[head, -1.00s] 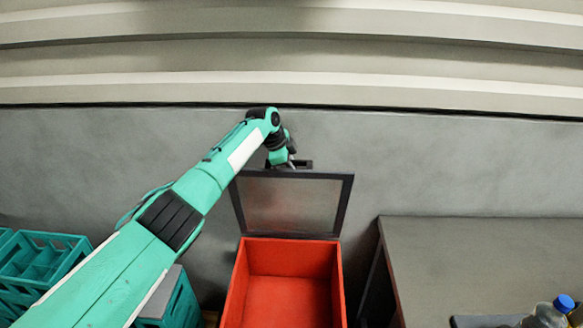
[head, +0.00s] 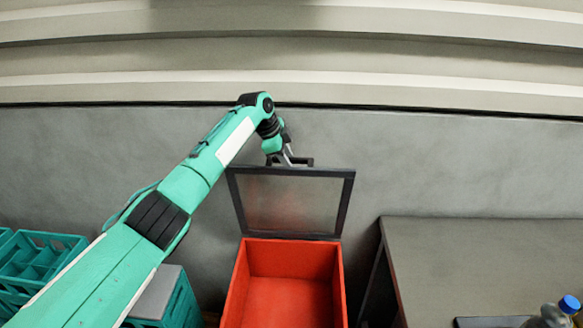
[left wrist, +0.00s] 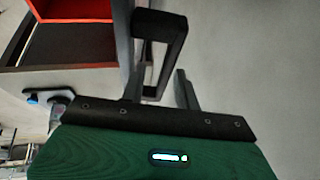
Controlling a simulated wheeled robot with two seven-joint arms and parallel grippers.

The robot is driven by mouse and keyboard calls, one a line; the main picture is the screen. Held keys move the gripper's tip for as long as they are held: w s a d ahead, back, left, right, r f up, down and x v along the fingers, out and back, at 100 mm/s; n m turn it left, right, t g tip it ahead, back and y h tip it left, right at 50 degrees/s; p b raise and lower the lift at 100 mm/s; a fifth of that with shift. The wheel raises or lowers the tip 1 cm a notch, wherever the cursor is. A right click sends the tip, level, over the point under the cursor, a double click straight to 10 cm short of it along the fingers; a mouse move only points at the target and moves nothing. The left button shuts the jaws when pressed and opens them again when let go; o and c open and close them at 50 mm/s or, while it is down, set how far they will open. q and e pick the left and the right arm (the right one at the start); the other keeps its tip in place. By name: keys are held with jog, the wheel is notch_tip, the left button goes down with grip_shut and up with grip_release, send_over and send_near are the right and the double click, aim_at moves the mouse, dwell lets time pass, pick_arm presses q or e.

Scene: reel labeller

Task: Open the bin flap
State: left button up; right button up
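The red bin (head: 285,300) stands open in the middle of the head view, and its inside looks empty. Its flap (head: 290,204), a dark frame around a greyish see-through panel, stands raised at the back edge. A black handle (head: 302,162) sticks out at the flap's top edge. My left gripper (head: 289,160) is at this handle. In the left wrist view its two fingers (left wrist: 160,88) are spread apart, with the end of the black handle loop (left wrist: 172,50) between or just beyond them; contact cannot be told. My right gripper is not in view.
Teal crates (head: 40,262) stand at the left, and another teal crate (head: 178,303) is beside the bin. A grey table (head: 480,255) is at the right, with a blue-capped bottle (head: 568,304) near its front. A grey wall (head: 450,165) is close behind the flap.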

pick_arm(q)
jog(key=b+v, duration=0.2)
jog(key=v, duration=0.7)
jog(key=shift+r, duration=0.1)
